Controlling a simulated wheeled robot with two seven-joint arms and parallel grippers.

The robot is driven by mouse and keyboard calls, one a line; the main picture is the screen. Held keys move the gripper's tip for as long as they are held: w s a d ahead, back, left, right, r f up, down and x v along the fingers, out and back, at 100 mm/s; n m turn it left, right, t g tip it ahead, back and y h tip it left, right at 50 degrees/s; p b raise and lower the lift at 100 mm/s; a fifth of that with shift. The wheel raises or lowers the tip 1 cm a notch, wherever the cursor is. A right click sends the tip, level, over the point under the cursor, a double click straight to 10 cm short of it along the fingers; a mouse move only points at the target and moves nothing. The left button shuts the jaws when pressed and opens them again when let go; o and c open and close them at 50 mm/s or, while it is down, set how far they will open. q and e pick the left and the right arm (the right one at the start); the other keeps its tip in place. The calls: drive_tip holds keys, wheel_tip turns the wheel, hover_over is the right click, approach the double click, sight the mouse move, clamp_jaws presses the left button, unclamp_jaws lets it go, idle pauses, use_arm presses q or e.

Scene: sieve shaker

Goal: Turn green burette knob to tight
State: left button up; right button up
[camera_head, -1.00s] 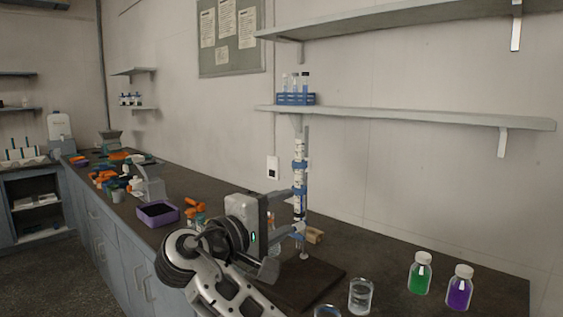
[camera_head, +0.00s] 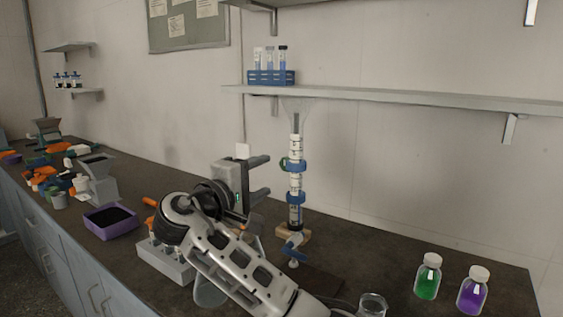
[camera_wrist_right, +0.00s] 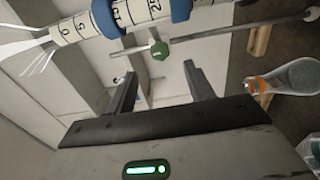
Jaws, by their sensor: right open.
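The burette (camera_head: 295,210) stands upright, held by blue clamps (camera_head: 296,166). Its green knob (camera_head: 284,163) shows small at the left side of the upper clamp. In the right wrist view the green knob (camera_wrist_right: 159,50) is a hexagonal piece on a thin metal rod, beside the burette's marked scale (camera_wrist_right: 135,12). My right gripper (camera_head: 267,177) is left of the burette with its two fingers apart, pointing toward it. In the wrist view the open fingers (camera_wrist_right: 158,74) straddle the knob's line, with the knob just beyond the tips. Nothing is between the fingers. My left gripper is out of view.
A green bottle (camera_head: 428,277) and a purple bottle (camera_head: 474,290) stand at the right, near a glass beaker (camera_head: 372,304). A purple tray (camera_head: 111,220) is at the left. A shelf (camera_head: 400,97) with a blue tube rack (camera_head: 271,77) is above. A flask (camera_wrist_right: 290,78) shows in the wrist view.

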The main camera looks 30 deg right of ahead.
sight(285, 166)
drive_tip(key=p+x, duration=0.1)
drive_tip(key=x, duration=0.7)
drive_tip(key=shift+w+d+p, duration=0.15)
drive_tip(key=shift+d+p, duration=0.05)
drive_tip(key=shift+p, duration=0.1)
drive_tip(key=c, duration=1)
